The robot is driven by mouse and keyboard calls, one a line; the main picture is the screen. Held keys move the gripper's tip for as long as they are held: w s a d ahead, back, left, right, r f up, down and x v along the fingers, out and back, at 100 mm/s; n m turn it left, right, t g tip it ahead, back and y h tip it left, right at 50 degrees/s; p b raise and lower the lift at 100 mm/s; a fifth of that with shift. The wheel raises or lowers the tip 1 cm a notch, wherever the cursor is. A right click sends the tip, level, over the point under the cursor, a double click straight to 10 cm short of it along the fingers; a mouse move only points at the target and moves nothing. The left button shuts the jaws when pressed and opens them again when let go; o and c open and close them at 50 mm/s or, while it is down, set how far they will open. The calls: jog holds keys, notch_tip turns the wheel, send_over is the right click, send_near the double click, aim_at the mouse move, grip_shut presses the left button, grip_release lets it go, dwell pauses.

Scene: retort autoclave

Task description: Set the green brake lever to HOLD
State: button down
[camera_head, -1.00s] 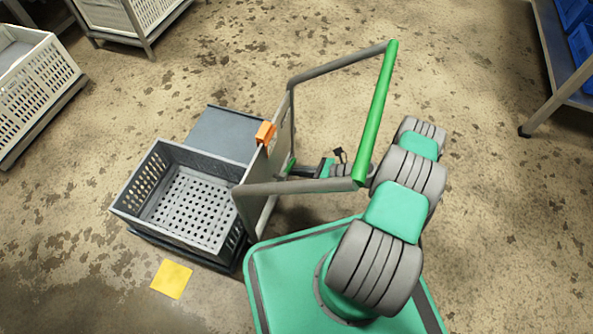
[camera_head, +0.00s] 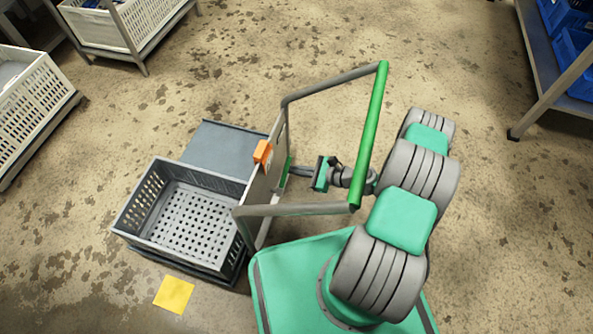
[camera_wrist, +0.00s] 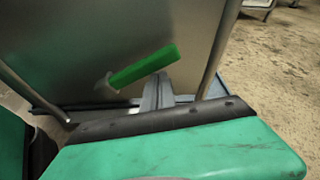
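The green brake lever (camera_wrist: 143,67) is a short bar on the grey back panel of a cart in the wrist view. It slants up to the right from a pale pivot at its left end. In the head view only a green sliver of the lever (camera_head: 286,172) shows beside the panel. My gripper (camera_wrist: 158,88) has its grey fingers close together, with nothing visible between them. The fingertips are just below the lever's right part; I cannot tell whether they touch it. In the head view my gripper (camera_head: 297,171) points left at the panel, inside the handle frame. No HOLD marking is legible.
The cart's green push bar (camera_head: 371,135) and grey side rails surround my forearm. A grey crate (camera_head: 190,216) sits on the cart, with an orange block (camera_head: 263,153) on the panel's edge. A yellow square (camera_head: 174,294) lies on the floor. Racks stand at the upper corners.

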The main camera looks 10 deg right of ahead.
jog(key=shift+s+a+r+p, duration=0.15)
jog(key=shift+s+r+p, duration=0.1)
jog(key=shift+r, duration=0.3)
jog(key=shift+s+a+r+p, duration=0.1)
jog(key=shift+r+p, duration=0.2)
jog(key=shift+r, duration=0.2)
jog(key=shift+s+a+r+p, duration=0.15)
jog(key=shift+s+r+p, duration=0.1)
jog(key=shift+r, duration=0.3)
jog(key=shift+s+a+r, duration=0.1)
jog(key=p, duration=0.2)
send_near(288, 168)
jog(key=shift+f, duration=0.4)
